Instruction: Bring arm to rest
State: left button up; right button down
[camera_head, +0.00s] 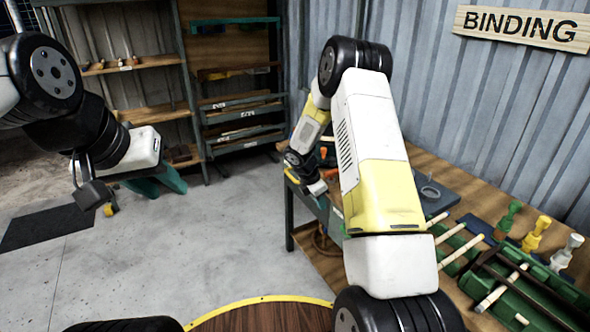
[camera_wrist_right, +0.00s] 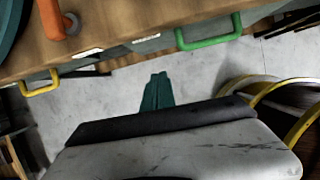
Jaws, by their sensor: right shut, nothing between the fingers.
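My left arm comes in from the left. My left gripper (camera_head: 160,182) hangs over open floor, with its teal fingers apart and nothing seen between them.
The bench edge with a yellow handle (camera_wrist_right: 40,83) and a green handle (camera_wrist_right: 208,32) is close to my right gripper. Green racks (camera_head: 530,290) are on the bench. Shelves (camera_head: 143,68) stand behind clear floor (camera_head: 210,235).

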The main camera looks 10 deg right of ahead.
jog(key=s+a+r+m+t+y, duration=0.1)
jog(key=s+r+m, duration=0.4)
jog(key=r, duration=0.7)
jog(key=s+a+r+m+y, duration=0.1)
jog(key=s+r+m, duration=0.45)
jog(key=r, duration=0.55)
jog(key=s+a+r+m+t+y, duration=0.1)
jog(key=s+r+m, duration=0.4)
jog(key=s, duration=0.6)
jog(key=s+a+r+m+t+y, duration=0.2)
jog(key=s+a+r+m, duration=0.3)
jog(key=s, duration=0.5)
jog(key=shift+s+r+t+y, duration=0.3)
jog(key=shift+s+r+y, duration=0.05)
jog(key=shift+r+y, duration=0.25)
jog(key=shift+m, duration=0.25)
